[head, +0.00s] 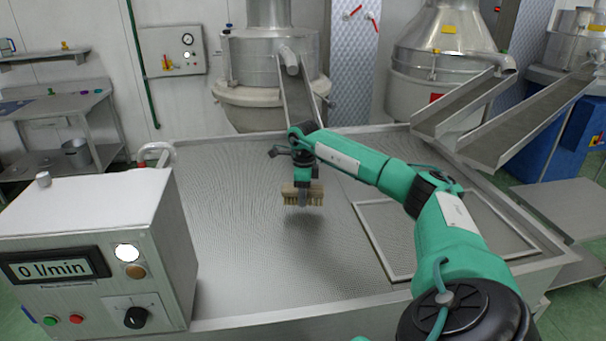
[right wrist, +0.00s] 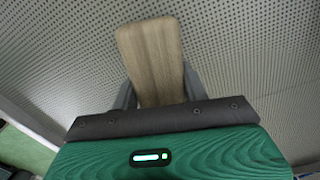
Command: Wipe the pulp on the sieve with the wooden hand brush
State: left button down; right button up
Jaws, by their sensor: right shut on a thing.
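The wooden hand brush (head: 312,195) hangs bristles down above the middle of the sieve (head: 250,250). A soft shadow lies on the mesh below it, and the bristles look a little clear of the surface. My right gripper (head: 303,188) is shut on the brush from above. In the right wrist view, the brush's plain wooden back (right wrist: 150,58) sits between the grey fingers, with perforated metal behind it. The bristles are hidden there. I cannot make out any pulp on the visible mesh. My left gripper is in neither view.
A control box (head: 95,240) reading 0 l/min stands at the sieve's left front. A framed mesh panel (head: 385,245) lies at the right, partly behind my arm. Metal chutes (head: 465,105) overhang the back right. A narrower chute (head: 297,100) comes down at the back middle.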

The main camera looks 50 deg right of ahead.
jog(key=shift+r+p, duration=0.3)
jog(key=shift+r, duration=0.55)
jog(key=shift+r+p, duration=1.3)
jog(key=shift+r, duration=0.25)
jog(key=shift+f, duration=0.1)
